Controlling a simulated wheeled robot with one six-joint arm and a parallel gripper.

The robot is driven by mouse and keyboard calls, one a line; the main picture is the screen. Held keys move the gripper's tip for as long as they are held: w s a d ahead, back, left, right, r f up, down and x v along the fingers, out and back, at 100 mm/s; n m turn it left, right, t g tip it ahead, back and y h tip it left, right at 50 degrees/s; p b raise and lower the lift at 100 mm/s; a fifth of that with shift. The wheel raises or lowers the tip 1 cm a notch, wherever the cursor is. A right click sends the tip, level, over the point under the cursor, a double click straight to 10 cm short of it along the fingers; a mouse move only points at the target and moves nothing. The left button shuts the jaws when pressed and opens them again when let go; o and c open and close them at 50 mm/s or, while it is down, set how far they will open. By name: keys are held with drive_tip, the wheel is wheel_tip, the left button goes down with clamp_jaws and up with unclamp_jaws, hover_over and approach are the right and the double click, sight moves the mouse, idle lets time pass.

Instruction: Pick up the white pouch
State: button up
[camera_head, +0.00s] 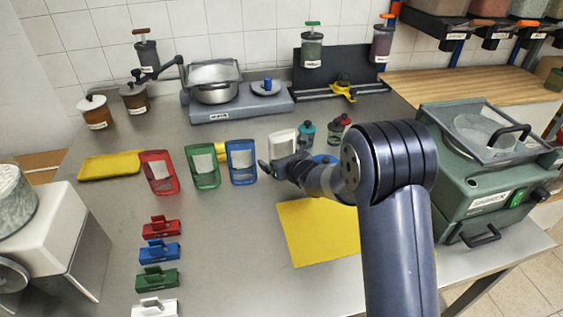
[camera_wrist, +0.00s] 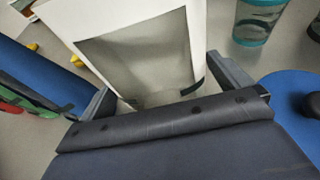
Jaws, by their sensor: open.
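The white pouch (camera_head: 283,138) stands at the right end of a row of pouches, partly hidden behind my gripper (camera_head: 282,160). In the wrist view the white pouch (camera_wrist: 192,22) fills the upper middle, with a grey window on its face. My gripper (camera_wrist: 163,88) is open, with one finger at the pouch's left side and the other at its right side. I cannot tell whether either finger touches it.
The blue pouch (camera_head: 241,162) stands close to the left, then the green pouch (camera_head: 203,166) and the red pouch (camera_head: 159,172). A teal jar (camera_head: 307,132) and a red-lidded jar (camera_head: 338,131) stand close to the right. A yellow mat (camera_head: 316,235) lies in front.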

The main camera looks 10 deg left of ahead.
sight(283, 133)
drive_tip(key=shift+c, duration=0.5)
drive_tip(key=c, duration=1)
drive_tip(key=shift+o, duration=0.2)
drive_tip(key=shift+r, duration=0.1)
wheel_tip(283, 133, up, 9)
drive_tip(key=shift+r+p, duration=0.1)
drive_tip(key=shift+p, duration=0.9)
drive_tip(key=shift+r, duration=0.25)
drive_tip(key=shift+d+r, duration=0.1)
drive_tip(key=shift+d, duration=0.2)
drive_tip(key=s+d+m+h+p, duration=0.1)
drive_tip(key=s+d, duration=0.2)
drive_tip(key=d, duration=0.7)
drive_tip(key=s+d+m+t+h+p, duration=0.1)
drive_tip(key=s+d, duration=0.3)
drive_tip(key=d, duration=0.6)
drive_tip(key=s+d+m+t+h+p, duration=0.1)
drive_tip(key=s+d+m+h+p, duration=0.1)
drive_tip(key=d, duration=0.8)
drive_tip(key=shift+s+d+f+p, duration=0.35)
drive_tip(key=shift+s+p, duration=0.15)
drive_tip(key=shift+s, duration=0.25)
